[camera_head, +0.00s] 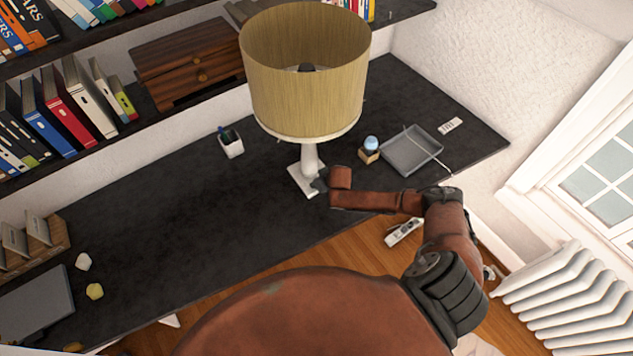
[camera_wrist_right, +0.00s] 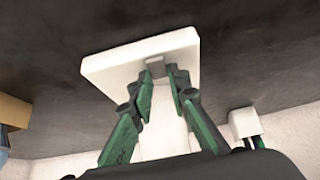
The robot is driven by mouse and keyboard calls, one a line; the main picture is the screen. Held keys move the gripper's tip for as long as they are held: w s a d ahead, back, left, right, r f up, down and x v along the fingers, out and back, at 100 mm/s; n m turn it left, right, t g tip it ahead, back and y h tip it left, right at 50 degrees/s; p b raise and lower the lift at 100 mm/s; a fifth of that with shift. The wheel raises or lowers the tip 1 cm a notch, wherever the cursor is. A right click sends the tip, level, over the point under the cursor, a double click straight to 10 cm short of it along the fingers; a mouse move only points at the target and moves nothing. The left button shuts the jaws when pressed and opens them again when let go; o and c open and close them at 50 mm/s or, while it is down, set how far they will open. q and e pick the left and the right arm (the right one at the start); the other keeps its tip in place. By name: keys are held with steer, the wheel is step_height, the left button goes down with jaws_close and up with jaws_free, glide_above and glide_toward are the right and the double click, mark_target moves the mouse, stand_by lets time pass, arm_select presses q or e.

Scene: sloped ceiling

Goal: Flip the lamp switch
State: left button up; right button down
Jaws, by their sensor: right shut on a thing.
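The lamp stands upright on the dark desk, with a tan shade (camera_head: 305,95), a white stem (camera_head: 310,158) and a square white base (camera_head: 297,178). My right gripper (camera_head: 320,184) reaches in from the right, low at the stem and base. In the right wrist view, the fingers of my right gripper (camera_wrist_right: 165,72) straddle the white stem (camera_wrist_right: 166,115), close above the base (camera_wrist_right: 125,62). A small grey switch (camera_wrist_right: 154,69) on the base lies beside the fingertips. The gripper is shut on the lamp. My left gripper is not in view.
Right of the lamp are a small wooden block with a blue top (camera_head: 369,150), a grey tray (camera_head: 405,158) and a white remote (camera_head: 450,125). A white pen cup (camera_head: 231,145) stands left. A wooden drawer box (camera_head: 187,60) is behind. The desk's left middle is clear.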

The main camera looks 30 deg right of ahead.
steer(key=shift+s+a+f+t+b, duration=0.1)
steer(key=shift+s+f+t+b, duration=0.15)
steer(key=shift+t, duration=0.25)
steer(key=shift+r+t, duration=0.25)
steer(key=shift+t, duration=0.05)
steer(key=shift+w, duration=0.1)
steer(key=c, duration=1.8)
jaws_free()
steer(key=shift+c, duration=0.2)
steer(key=v, duration=1.2)
